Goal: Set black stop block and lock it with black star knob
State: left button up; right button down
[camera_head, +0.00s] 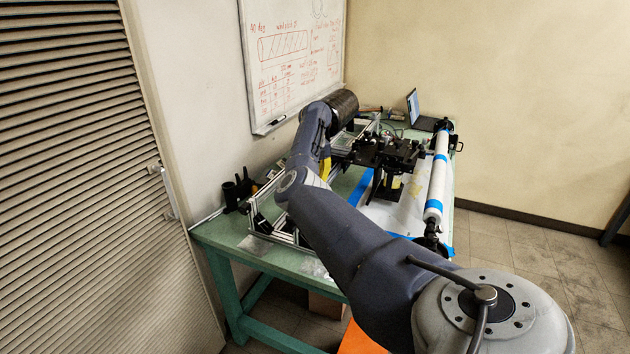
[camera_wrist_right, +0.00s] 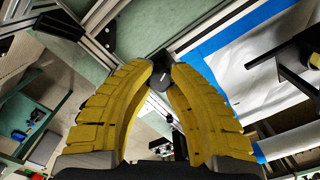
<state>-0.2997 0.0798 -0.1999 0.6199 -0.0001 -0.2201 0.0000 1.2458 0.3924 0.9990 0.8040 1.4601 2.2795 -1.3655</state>
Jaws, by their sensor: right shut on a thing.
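My right arm reaches across the bench in the head view. Part of its yellow gripper (camera_head: 325,168) shows below the dark wrist, and the arm hides the rest. In the right wrist view the two yellow fingers (camera_wrist_right: 162,72) are shut on a small black knob (camera_wrist_right: 159,78), which I take for the black star knob. It is held at the fingertips, over or against the aluminium frame; I cannot tell whether it touches. A black block-like piece (camera_wrist_right: 62,25) sits on the aluminium profile at the upper left; I cannot tell whether it is the stop block. My left gripper is out of view.
The green bench (camera_head: 226,238) carries an aluminium profile frame (camera_head: 268,222), a white roller with blue bands (camera_head: 438,178), a black fixture (camera_head: 388,155) and a laptop (camera_head: 415,112). Small black parts (camera_head: 238,188) stand at its left edge. A whiteboard (camera_head: 290,65) hangs behind.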

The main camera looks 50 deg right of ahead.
jog(key=shift+w+a, duration=0.15)
jog(key=m, duration=1.7)
jog(key=shift+s+m, duration=0.25)
jog(key=shift+m, duration=0.15)
jog(key=m, duration=0.3)
jog(key=shift+s+m, duration=0.1)
jog(key=shift+m, duration=0.3)
jog(key=shift+d+m, duration=0.2)
jog(key=shift+m, duration=0.1)
jog(key=shift+s+f, duration=0.1)
jog(key=shift+s, duration=0.05)
